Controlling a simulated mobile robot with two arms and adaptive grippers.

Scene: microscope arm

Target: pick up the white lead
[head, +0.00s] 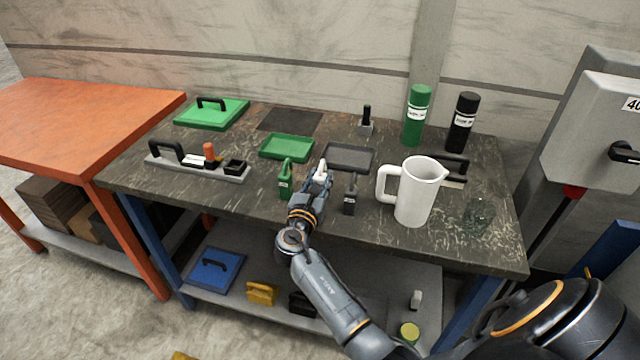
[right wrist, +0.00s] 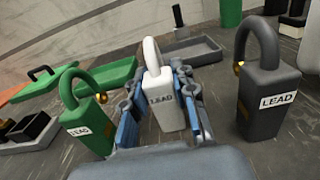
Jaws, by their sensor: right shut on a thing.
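The white lead (right wrist: 162,98) is a padlock-shaped block with a looped top and a "LEAD" label. In the right wrist view it stands upright between the two fingers of my right gripper (right wrist: 160,115), which is shut on it. In the head view the right gripper (head: 318,182) reaches over the table, and only the white top of the lead (head: 322,167) shows. A green lead (right wrist: 88,115) is left of the gripper and a dark grey lead (right wrist: 268,95) is right of it. My left gripper is not in view.
A green tray (head: 287,157) and a dark tray (head: 372,160) lie behind the leads. A white pitcher (head: 417,195) stands to the right, with a clear glass (head: 479,213) beyond it. Green (head: 416,120) and black (head: 463,124) bottles stand at the back.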

